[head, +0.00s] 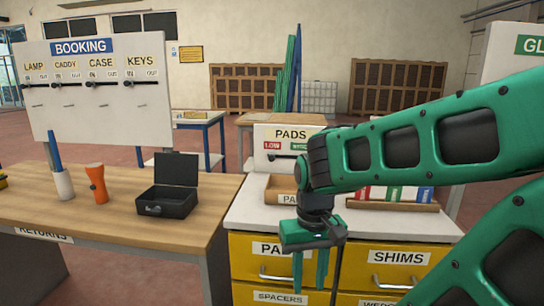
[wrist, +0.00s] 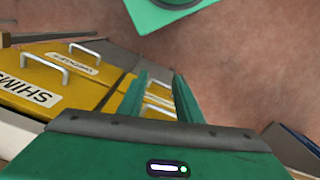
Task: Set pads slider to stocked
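The white PADS board (head: 290,134) stands at the back of the white-topped cabinet. It has a red LOW label and a green label partly covered by my arm. A dark slider knob (head: 271,157) sits under LOW, at the left of its slot; the slot's right end is hidden. My gripper (head: 309,284) points down in front of the cabinet's yellow drawers, lower than the board and apart from it. Its two fingers are spread with nothing between them. They also show apart in the wrist view (wrist: 160,98).
Yellow drawers with metal handles (head: 400,282) are close behind my gripper. Open-topped bins (head: 282,190) stand on the cabinet before the board. At left, a wooden table (head: 110,210) holds a black case (head: 167,203), an orange torch (head: 97,183) and a white cup (head: 63,185).

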